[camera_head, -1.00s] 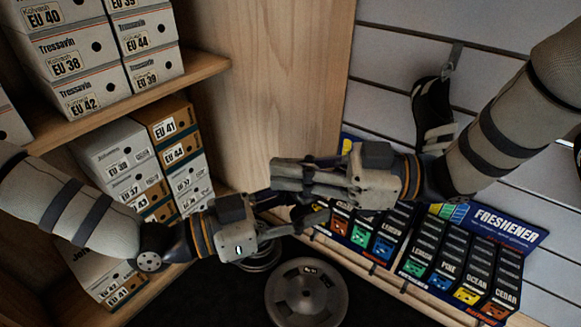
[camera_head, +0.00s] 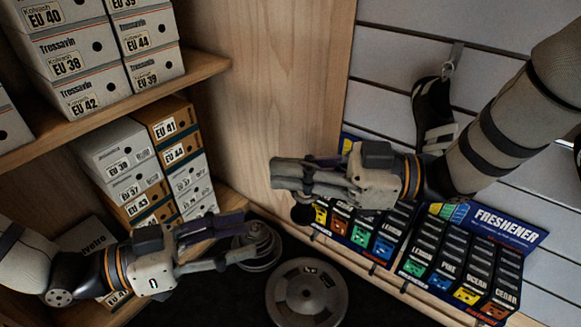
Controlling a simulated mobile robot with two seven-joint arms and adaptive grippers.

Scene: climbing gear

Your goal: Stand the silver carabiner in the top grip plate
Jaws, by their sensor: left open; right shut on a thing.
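My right gripper (camera_head: 276,173) is in the middle of the view, shut, with its fingers pointing left. What it holds is almost wholly hidden between the fingers; it appears to be the silver carabiner, but I cannot make out its outline. My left gripper (camera_head: 246,238) is lower and to the left, open and empty, its fingers pointing right. Its fingertips overlap a small stack of round grey plates (camera_head: 266,248) in the picture; I cannot tell whether they touch. A larger round grip plate (camera_head: 307,293) with holes lies flat on the dark surface at the bottom centre, apart from both grippers.
Shoe boxes (camera_head: 78,54) fill the wooden shelves (camera_head: 206,68) at left. A freshener display (camera_head: 508,228) with several packs stands at lower right. A dark shoe (camera_head: 432,112) hangs on the slatted wall. Dark surface lies bare around the larger plate.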

